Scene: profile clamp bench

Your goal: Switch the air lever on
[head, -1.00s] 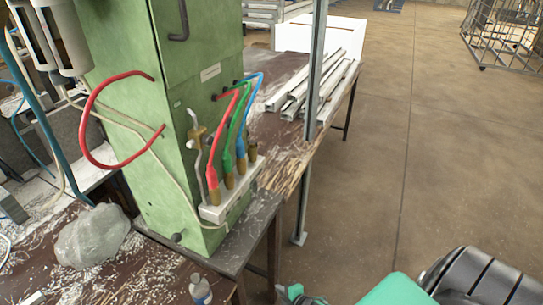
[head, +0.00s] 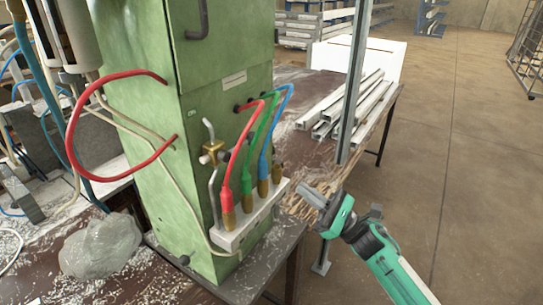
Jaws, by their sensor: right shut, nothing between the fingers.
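A brass valve (head: 211,153) sits on the right-hand face of the green cabinet (head: 140,150). Its small grey air lever (head: 208,128) stands roughly upright, leaning a little left, above the brass body. A metal pipe runs down from the valve. My right gripper (head: 308,194) is shut and empty. It is to the right of and lower than the lever in the head view, clear of the cabinet and beyond the right end of the white manifold block. My left gripper is not in view.
Red, green and blue hoses (head: 246,150) drop into brass fittings on the white manifold block (head: 228,240), close to the lever's right. A vertical metal post (head: 355,90) and stacked profiles (head: 345,112) stand behind my right gripper. Open floor lies at right.

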